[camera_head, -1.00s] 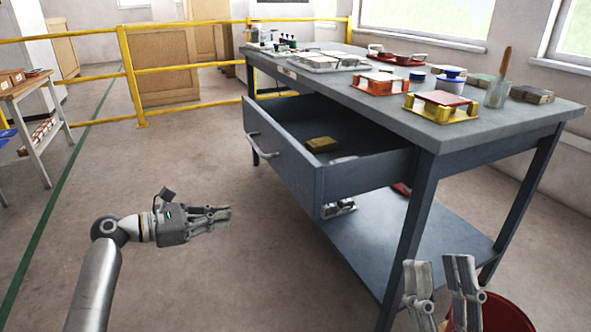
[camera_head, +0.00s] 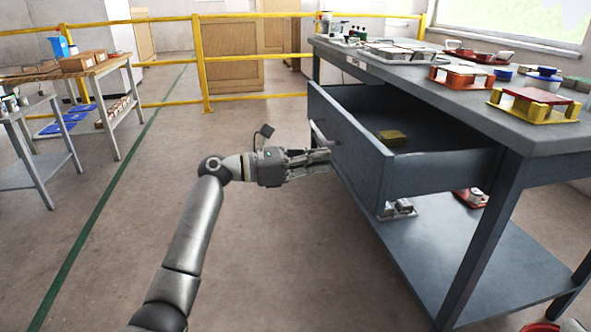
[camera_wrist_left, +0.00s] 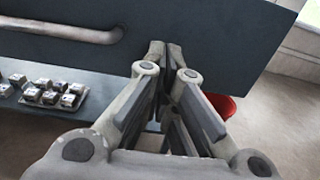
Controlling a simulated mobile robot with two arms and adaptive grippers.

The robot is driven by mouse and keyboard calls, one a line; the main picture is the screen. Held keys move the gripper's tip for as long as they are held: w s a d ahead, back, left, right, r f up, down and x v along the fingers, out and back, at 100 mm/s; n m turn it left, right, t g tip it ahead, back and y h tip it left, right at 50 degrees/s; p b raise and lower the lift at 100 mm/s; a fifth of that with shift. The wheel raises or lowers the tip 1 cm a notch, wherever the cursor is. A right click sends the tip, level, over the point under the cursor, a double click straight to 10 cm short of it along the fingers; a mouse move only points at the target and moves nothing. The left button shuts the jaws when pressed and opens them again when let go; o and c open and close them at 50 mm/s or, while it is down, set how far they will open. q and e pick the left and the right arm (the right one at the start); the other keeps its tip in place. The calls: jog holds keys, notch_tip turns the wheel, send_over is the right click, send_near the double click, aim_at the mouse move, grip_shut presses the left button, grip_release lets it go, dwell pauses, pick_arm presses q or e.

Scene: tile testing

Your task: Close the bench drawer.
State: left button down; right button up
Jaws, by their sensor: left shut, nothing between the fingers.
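The grey bench drawer (camera_head: 352,150) is pulled well out from under the bench top (camera_head: 440,95), and a yellow block (camera_head: 392,136) lies inside it. My left gripper (camera_head: 328,156) is shut and empty, with its fingertips at the outside of the drawer front. In the left wrist view the fingertips (camera_wrist_left: 166,48) lie over the dark drawer front (camera_wrist_left: 215,45), right of its bar handle (camera_wrist_left: 75,31). I cannot tell whether they touch it.
The bench top carries trays, tile fixtures and jars. Part of a red bucket (camera_head: 540,327) shows at the bottom right. The floor left of the drawer is free, up to a yellow railing (camera_head: 250,57).

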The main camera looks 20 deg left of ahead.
aim_at(349, 157)
pick_arm(q)
jog(key=b+x, duration=0.1)
jog(key=x, duration=0.3)
jog(key=shift+f, duration=0.1)
jog(key=shift+w+d+b, duration=0.2)
jog(key=shift+w+b, duration=0.05)
jog(key=shift+b, duration=0.05)
jog(key=shift+d, duration=0.2)
